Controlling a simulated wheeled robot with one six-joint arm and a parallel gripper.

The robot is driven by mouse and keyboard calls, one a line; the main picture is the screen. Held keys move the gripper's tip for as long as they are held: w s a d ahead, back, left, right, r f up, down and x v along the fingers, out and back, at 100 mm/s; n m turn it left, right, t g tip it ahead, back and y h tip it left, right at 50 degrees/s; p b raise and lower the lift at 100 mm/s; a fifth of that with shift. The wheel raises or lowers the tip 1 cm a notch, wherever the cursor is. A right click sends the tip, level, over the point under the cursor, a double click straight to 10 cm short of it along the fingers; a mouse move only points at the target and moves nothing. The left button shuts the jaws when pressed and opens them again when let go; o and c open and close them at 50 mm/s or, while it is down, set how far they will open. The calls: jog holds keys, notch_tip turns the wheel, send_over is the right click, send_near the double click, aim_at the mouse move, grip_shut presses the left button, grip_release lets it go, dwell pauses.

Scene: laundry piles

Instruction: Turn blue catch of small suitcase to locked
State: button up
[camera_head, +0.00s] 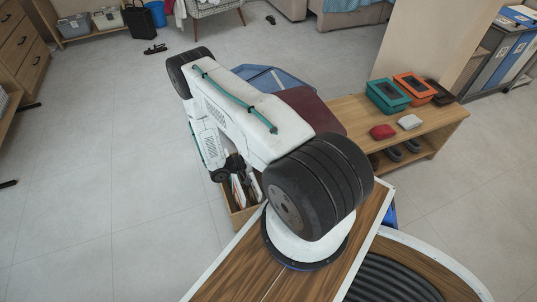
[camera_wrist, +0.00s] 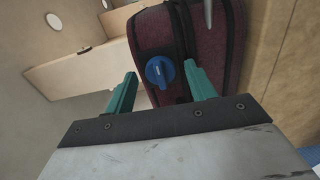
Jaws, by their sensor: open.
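The small suitcase (camera_wrist: 159,38) is dark maroon with black trim. In the wrist view it stands just beyond my gripper (camera_wrist: 160,92). Its blue catch (camera_wrist: 160,71) is a round knob with a raised grip bar, which looks close to upright. The two teal fingers are apart, one to the left and one to the right of the catch, with nothing held between them. I cannot tell how far the fingertips are from the knob. In the head view a maroon surface (camera_head: 309,108) shows behind my arm, probably the suitcase; the catch and gripper are hidden there.
A wooden bench (camera_head: 433,126) at the right holds a teal box (camera_head: 388,96), an orange box (camera_head: 413,86), a red item (camera_head: 383,131) and a pale item (camera_head: 409,122). Shoes lie on its lower shelf. A box of upright items (camera_head: 241,190) stands below my arm.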

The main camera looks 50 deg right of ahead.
jog(key=v, duration=0.7)
jog(key=shift+w+a, duration=0.15)
jog(key=shift+a, duration=0.05)
